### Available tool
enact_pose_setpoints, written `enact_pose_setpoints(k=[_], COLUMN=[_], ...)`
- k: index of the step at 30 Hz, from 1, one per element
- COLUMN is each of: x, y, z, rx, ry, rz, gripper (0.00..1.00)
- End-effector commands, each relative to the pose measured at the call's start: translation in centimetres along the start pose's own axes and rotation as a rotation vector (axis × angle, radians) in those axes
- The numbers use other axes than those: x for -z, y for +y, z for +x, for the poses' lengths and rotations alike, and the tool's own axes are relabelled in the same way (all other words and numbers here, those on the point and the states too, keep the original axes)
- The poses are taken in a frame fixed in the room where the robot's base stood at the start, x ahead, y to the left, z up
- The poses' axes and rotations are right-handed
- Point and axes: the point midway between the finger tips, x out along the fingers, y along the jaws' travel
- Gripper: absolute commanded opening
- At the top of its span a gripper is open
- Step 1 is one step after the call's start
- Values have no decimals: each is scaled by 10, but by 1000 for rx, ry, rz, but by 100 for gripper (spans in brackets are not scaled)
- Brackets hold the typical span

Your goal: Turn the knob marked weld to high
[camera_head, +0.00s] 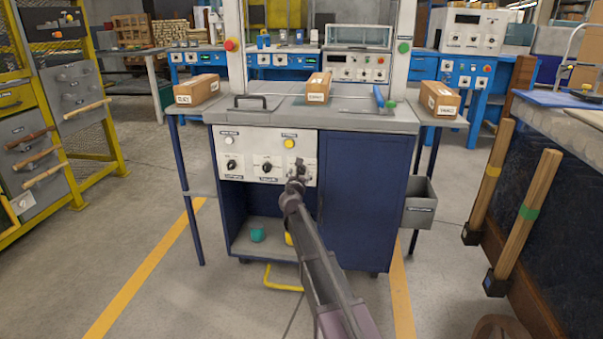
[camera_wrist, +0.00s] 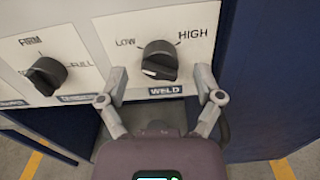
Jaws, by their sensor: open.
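The knob marked WELD (camera_wrist: 160,60) is black and sits on a white panel in the wrist view. LOW is printed at its upper left and HIGH at its upper right. A pale mark on the knob shows at its lower left, on the LOW side. My gripper (camera_wrist: 162,80) is open, with one finger on each side of the knob; I cannot tell if either touches it. In the head view my gripper (camera_head: 297,172) is in front of the right part of the white control panel (camera_head: 249,145) and hides the weld knob there.
A second black knob (camera_wrist: 46,75) with FIRM and FULL marks lies to the left. The panel also bears a yellow button (camera_head: 290,143) and a white button (camera_head: 229,140). The blue cabinet door (camera_head: 353,195) is right of the panel. Boxes stand on the bench above.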

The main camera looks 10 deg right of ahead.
Motion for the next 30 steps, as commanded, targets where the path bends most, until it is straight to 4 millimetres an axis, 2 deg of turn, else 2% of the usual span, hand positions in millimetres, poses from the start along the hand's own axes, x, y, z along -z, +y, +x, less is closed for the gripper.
enact_pose_setpoints(k=[5, 16, 24, 30], x=[0, 0, 0, 0], y=[0, 0, 0, 0], z=[12, 13, 14, 14], rx=[0, 0, 0, 1], ry=[0, 0, 0, 0], rz=[0, 0, 0, 2], gripper=[84, 84, 4, 2])
